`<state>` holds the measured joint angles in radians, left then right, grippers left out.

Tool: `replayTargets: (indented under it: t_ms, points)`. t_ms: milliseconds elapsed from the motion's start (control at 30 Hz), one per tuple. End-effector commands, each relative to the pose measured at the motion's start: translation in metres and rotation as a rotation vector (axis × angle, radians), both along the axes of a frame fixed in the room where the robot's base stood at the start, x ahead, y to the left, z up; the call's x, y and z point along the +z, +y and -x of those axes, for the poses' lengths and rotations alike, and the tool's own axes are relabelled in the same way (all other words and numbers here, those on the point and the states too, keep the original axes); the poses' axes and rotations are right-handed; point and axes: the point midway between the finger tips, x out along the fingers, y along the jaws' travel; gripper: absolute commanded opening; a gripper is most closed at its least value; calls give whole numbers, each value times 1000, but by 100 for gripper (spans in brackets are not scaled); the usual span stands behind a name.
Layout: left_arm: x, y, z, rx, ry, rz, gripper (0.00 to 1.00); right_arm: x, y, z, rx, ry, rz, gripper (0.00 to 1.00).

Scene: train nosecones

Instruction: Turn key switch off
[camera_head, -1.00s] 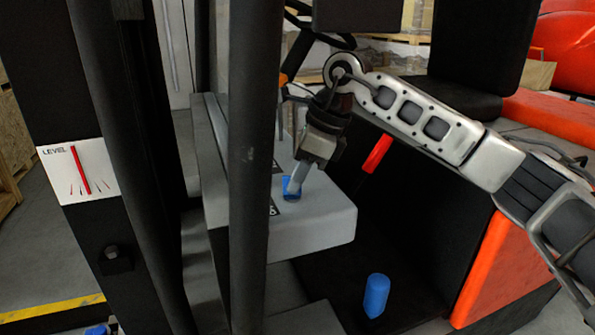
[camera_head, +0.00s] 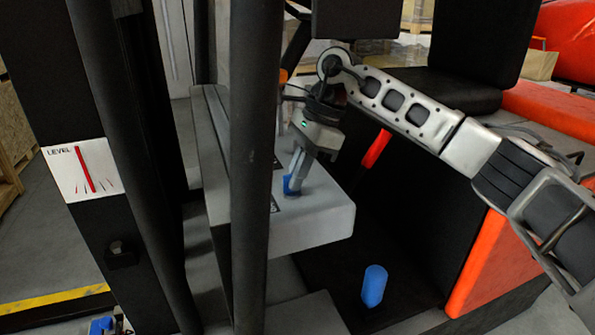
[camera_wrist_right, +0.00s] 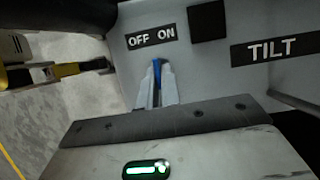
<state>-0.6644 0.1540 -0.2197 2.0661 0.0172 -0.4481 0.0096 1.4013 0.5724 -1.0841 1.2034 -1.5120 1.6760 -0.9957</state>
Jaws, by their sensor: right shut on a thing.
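The blue key switch (camera_head: 288,186) sits on top of the grey console (camera_head: 322,222) in the head view. My right gripper (camera_head: 294,180) reaches down to it from above and is shut on it. In the right wrist view the blue key (camera_wrist_right: 157,69) shows between the two fingertips (camera_wrist_right: 156,78), just below the OFF and ON label (camera_wrist_right: 152,38). The fingers hide much of the key, so its exact angle is hard to tell.
A dark post (camera_head: 250,160) stands in front of the console. A blue knob (camera_head: 374,286) rises from the floor to the right, and a red lever (camera_head: 376,148) is behind it. A TILT label (camera_wrist_right: 270,49) lies right of the key. A LEVEL plate (camera_head: 82,172) is at left.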

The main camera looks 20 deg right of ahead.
Motion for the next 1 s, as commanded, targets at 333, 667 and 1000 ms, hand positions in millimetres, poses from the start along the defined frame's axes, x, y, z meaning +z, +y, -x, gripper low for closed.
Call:
replayTargets:
  t_ms: [333,667,1000]
  points:
    - [0,0,0,0,0,0,36,0,0,0,3,-1,3,22]
    - [0,0,0,0,0,0,36,1,0,0,1,-2,1,27]
    - [-3,-2,-1,6,-3,12,36,52,-21,-2,0,-6,1,27]
